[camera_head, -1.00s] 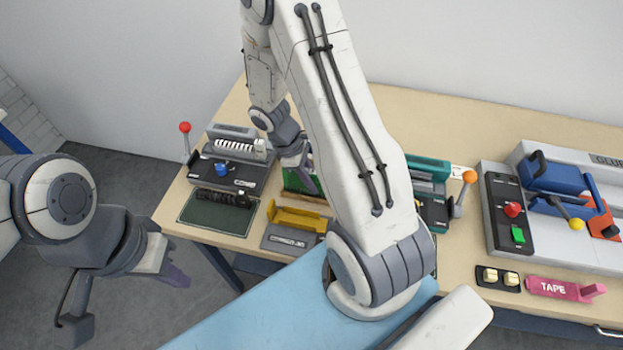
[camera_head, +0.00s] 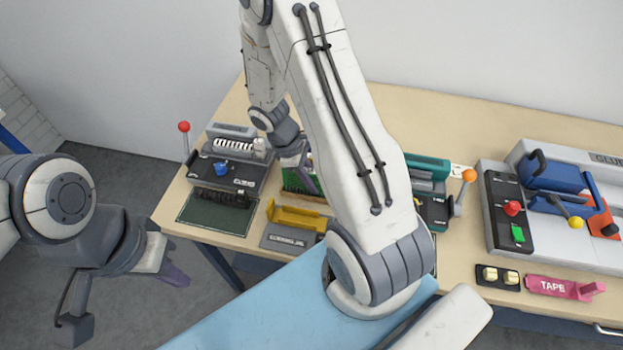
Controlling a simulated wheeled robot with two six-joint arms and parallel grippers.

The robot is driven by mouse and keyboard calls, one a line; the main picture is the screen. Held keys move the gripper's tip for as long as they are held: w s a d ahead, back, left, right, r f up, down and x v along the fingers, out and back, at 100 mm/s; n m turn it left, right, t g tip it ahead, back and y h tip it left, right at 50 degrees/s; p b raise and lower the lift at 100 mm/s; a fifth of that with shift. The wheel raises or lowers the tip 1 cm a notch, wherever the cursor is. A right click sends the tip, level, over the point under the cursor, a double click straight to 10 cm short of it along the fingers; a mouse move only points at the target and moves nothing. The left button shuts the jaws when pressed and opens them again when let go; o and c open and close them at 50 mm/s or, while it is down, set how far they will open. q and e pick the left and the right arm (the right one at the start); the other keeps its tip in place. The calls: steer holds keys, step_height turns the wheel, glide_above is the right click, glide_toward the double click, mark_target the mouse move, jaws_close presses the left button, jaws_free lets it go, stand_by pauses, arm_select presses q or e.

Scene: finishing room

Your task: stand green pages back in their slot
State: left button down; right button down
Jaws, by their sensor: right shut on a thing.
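The green pages (camera_head: 293,182) stand roughly upright on the workbench, behind the yellow-topped holder (camera_head: 299,218). My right arm hides their right side. My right gripper (camera_head: 302,172) comes down from above and is shut on the green pages at their upper edge; its fingertips are partly hidden by my own arm. I cannot tell whether the pages sit in a slot, because their lower edge is covered. My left gripper (camera_head: 130,305) hangs at the lower left, off the bench, with its fingers spread and nothing between them.
A black punch machine (camera_head: 232,172) with a red-knobbed lever stands left of the pages. A teal machine (camera_head: 432,210) with an orange knob stands right. Further right are the glue machine (camera_head: 600,240) and a pink tape holder (camera_head: 555,288). The rear bench is clear.

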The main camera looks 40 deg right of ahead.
steer(key=shift+f+b, duration=0.4)
steer(key=shift+f, duration=0.15)
steer(key=c, duration=1)
jaws_free()
steer(key=shift+c, duration=0.2)
steer(key=shift+r, duration=0.1)
steer(key=p+v, duration=1)
steer(key=v, duration=0.1)
steer(key=shift+a, duration=0.1)
